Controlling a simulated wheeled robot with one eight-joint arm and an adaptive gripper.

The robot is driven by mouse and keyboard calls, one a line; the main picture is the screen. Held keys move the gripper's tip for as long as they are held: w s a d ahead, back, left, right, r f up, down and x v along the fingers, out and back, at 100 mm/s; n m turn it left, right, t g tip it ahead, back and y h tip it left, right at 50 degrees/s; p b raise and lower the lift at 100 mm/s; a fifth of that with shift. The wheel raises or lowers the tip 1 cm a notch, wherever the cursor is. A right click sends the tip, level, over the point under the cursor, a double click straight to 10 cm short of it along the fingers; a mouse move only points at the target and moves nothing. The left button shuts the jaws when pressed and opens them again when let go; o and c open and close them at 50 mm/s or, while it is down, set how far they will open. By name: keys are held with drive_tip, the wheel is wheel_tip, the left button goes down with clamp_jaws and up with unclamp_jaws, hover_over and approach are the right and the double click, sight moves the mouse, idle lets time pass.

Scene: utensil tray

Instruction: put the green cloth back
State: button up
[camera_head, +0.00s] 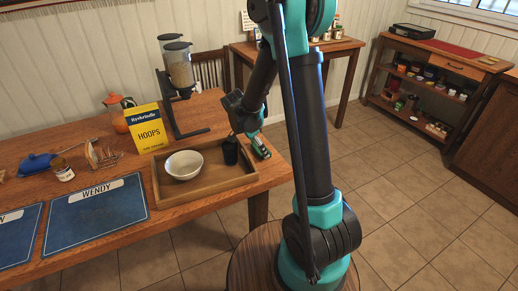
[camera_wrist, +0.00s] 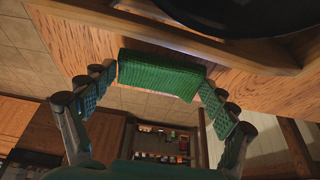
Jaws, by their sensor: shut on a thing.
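The green cloth (camera_wrist: 160,76) is a folded, knitted-looking bundle, seen between the two fingertips of my gripper (camera_wrist: 161,82) in the wrist view. My gripper is shut on it from both ends. Behind it in that view are the wooden tray's edge and table top. In the head view my gripper (camera_head: 260,147) is at the right end of the wooden tray (camera_head: 205,203), beside a dark cup (camera_head: 230,152). The cloth is small there and partly covered by the gripper. I cannot tell whether the cloth touches the table or tray.
A white bowl (camera_head: 184,164) stands in the tray. A yellow cereal box (camera_head: 147,128) and a cereal dispenser (camera_head: 179,70) stand behind it. A blue WENDY placemat (camera_head: 95,212) lies to the left. The table's right edge is close to my gripper, with open floor beyond.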

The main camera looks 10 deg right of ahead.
drive_tip(key=shift+f, duration=0.3)
drive_tip(key=shift+f, duration=0.1)
drive_tip(key=o, duration=1)
drive_tip(key=shift+c, duration=0.2)
drive_tip(key=v, duration=1.1)
drive_tip(key=s+d+f+n+t+y, duration=0.1)
drive_tip(key=s+d+f+n+y, duration=0.1)
drive_tip(key=s+d+n, duration=0.2)
drive_tip(key=s+d+f+n+t+y, duration=0.1)
drive_tip(key=s+d+n, duration=0.4)
drive_tip(key=s+n, duration=0.5)
drive_tip(key=shift+s+f+t+y, duration=0.5)
drive_tip(key=shift+s+f, duration=0.65)
drive_tip(key=shift+s, duration=2)
